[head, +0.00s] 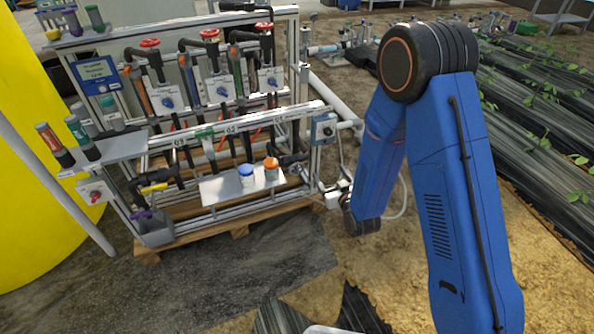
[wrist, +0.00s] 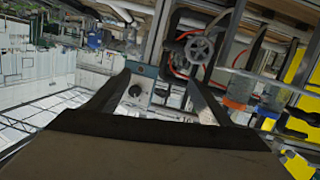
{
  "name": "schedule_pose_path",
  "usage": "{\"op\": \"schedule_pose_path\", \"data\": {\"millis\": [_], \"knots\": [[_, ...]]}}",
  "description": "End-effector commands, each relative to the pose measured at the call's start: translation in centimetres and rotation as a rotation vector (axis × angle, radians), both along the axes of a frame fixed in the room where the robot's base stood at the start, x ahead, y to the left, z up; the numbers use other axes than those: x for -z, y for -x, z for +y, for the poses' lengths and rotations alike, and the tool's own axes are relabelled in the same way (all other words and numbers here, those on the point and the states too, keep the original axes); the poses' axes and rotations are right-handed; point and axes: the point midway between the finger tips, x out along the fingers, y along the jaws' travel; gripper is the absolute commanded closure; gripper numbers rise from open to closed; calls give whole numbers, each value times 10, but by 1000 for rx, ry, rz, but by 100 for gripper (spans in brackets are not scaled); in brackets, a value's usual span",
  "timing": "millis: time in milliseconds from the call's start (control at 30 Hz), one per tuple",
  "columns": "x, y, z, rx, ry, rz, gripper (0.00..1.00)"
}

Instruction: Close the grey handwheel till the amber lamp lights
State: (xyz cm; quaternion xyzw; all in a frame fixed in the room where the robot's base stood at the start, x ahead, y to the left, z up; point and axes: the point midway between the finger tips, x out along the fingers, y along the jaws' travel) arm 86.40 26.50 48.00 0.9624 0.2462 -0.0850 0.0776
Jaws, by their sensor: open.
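The grey handwheel (wrist: 200,49) shows in the wrist view, spoked and round, on dark pipework above and right of centre. My gripper (wrist: 158,80) is open, its two dark fingers spread with nothing held between them. The handwheel lies beyond the right fingertip, apart from it. A grey box with a round dark knob (wrist: 135,90) shows between the fingers. I cannot make out an amber lamp in either view.
The box also shows on the skid's right post in the head view (head: 324,128). Red handwheels (head: 209,33) top the rear pipes. A blue-capped jar (head: 246,174) and an orange-capped jar (head: 271,168) stand on a shelf. Open ground lies in front; plant rows lie right.

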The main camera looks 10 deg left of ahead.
Motion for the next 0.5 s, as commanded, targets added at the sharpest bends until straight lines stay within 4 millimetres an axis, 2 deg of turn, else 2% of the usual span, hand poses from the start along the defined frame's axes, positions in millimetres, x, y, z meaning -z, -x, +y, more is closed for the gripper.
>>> {"op": "schedule_pose_path", "data": {"millis": [33,233,500], "knots": [[13,5,7,-12,-2,-12,26],[47,28,28,-57,-33,-93,26],[75,57,43,-100,-65,-175,26]]}}
